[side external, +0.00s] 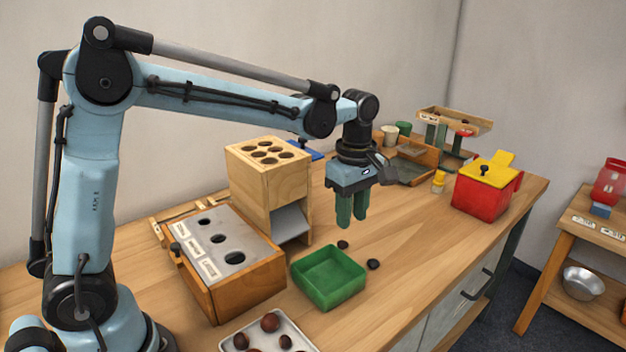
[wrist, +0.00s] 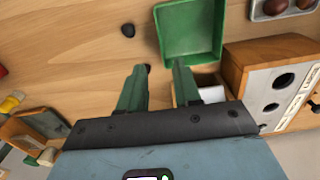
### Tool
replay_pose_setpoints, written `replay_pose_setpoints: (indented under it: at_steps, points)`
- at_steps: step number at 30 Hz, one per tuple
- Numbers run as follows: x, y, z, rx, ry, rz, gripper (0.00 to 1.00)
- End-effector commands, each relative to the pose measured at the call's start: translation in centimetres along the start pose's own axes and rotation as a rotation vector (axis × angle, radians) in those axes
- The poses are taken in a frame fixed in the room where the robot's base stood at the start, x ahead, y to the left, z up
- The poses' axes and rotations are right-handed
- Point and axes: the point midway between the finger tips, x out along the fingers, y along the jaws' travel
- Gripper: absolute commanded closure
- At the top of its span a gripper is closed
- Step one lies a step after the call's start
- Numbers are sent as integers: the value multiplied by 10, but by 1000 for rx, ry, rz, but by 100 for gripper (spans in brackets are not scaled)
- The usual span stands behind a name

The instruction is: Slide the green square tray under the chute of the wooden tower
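The green square tray (side external: 338,292) stands empty on the bench, in front and to the right of the wooden tower (side external: 250,183). The tower has round holes in its top and a grey sloping chute (side external: 291,222) low on its open side. The tray is apart from the chute. My gripper (side external: 351,222) hangs above the bench, right of the tower and behind the tray, with green fingers pointing down. In the wrist view the fingers (wrist: 160,66) are spread with nothing between them, and the tray (wrist: 188,32) lies beyond their tips. The tower is mostly hidden there behind my gripper.
Two dark chestnuts (side external: 373,264) (side external: 343,244) lie on the bench near the tray. A wooden box with a holed metal top (side external: 226,241) stands left of the tray. A white tray of chestnuts (side external: 232,332) is in front. A red box (side external: 486,197) stands right; bench between is clear.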

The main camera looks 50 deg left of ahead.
Motion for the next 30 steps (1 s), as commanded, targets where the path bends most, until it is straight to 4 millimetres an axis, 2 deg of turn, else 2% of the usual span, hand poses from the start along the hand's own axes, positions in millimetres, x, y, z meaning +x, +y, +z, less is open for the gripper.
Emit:
replay_pose_setpoints:
  at_steps: [5,21,30]
  points:
    - [15,0,0,1,0,1,67]
    - [102,0,0,1,0,2,67]
    - [119,0,0,1,0,2,67]
